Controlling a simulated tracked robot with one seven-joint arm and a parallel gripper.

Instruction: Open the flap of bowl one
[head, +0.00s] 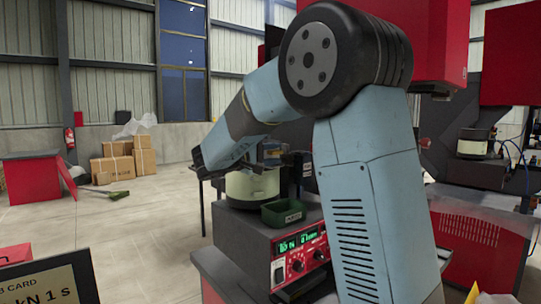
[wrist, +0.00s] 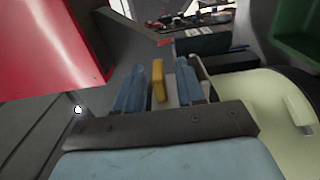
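The cream bowl feeder (head: 250,188) stands on a grey base behind my forearm in the head view. Its cream side and dark top also show at the right in the wrist view (wrist: 262,118). My gripper (wrist: 160,68) is beside the bowl, with its two blue fingers apart. A yellow tab (wrist: 158,82) stands between the fingers, with a visible gap on each side. It looks like the flap's handle, but the flap itself cannot be made out. In the head view my forearm hides part of the bowl's top, and the fingers are too small to judge.
A green bin (head: 284,213) sits in front of the bowl, above a red control panel (head: 300,252) with lit displays. A red panel (wrist: 50,45) is close at the left in the wrist view. Another bowl feeder (head: 472,144) stands at the far right.

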